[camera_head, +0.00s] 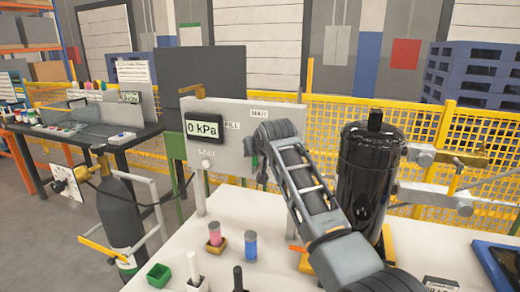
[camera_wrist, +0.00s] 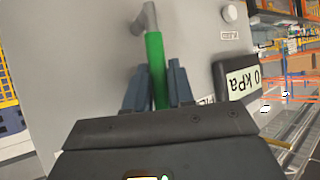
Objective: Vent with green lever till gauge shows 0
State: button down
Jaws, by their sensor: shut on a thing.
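The green lever (camera_wrist: 156,62) stands out from the panel in the wrist view. My gripper (camera_wrist: 158,82) is shut on the green lever, with one dark finger on each side of it. In the head view my arm reaches the panel's right part and hides most of the lever and my fingers. A FILL label (camera_head: 232,125) and a START label (camera_head: 258,113) show on the panel.
A black compressor tank (camera_head: 368,170) stands close right of my arm. A pink-topped vial (camera_head: 214,234), a blue vial (camera_head: 251,244) and a green cup (camera_head: 159,275) are on the white table. A gas cylinder (camera_head: 120,212) stands at left, and a yellow fence (camera_head: 335,118) runs behind.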

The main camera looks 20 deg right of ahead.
jog(key=shift+w+a, duration=0.2)
jog(key=shift+a, duration=0.05)
dwell(0.4)
jog(key=c, duration=1.3)
grip_release()
jog(key=shift+c, duration=0.2)
jog(key=shift+s, duration=0.1)
jog(key=v, duration=0.7)
jog(key=shift+s+r+b, duration=0.2)
jog(key=shift+r+b, duration=0.1)
jog(key=shift+r, duration=0.05)
jog(key=shift+a, duration=0.1)
